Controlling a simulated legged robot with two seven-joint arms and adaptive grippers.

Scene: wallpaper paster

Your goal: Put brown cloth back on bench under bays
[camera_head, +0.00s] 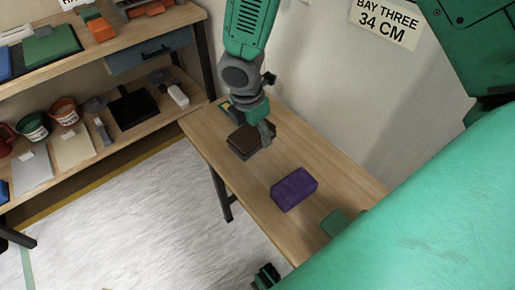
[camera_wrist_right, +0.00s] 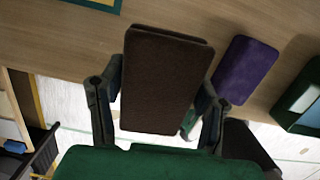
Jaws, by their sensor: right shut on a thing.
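The brown cloth (camera_head: 245,141) is a folded dark block. My right gripper (camera_head: 258,138) is shut on it near the far end of the wooden bench (camera_head: 240,178). In the right wrist view the cloth (camera_wrist_right: 162,85) sits between the two fingers (camera_wrist_right: 158,112), its near part in front of the floor beyond the bench edge. It looks lifted, but the gap to the bench is hard to judge. A dark green and black part at the bottom of the head view, seemingly my left gripper (camera_head: 266,276), is mostly cut off; its jaws cannot be read.
A purple folded cloth (camera_head: 294,189) lies mid-bench, also in the wrist view (camera_wrist_right: 245,70). A green item (camera_head: 336,223) is nearer, partly hidden by my arm. A teal, yellow-edged patch (camera_wrist_right: 103,3) lies on the bench. A sign (camera_head: 385,22) reads BAY THREE 34 CM. Loaded shelves (camera_head: 150,141) stand left.

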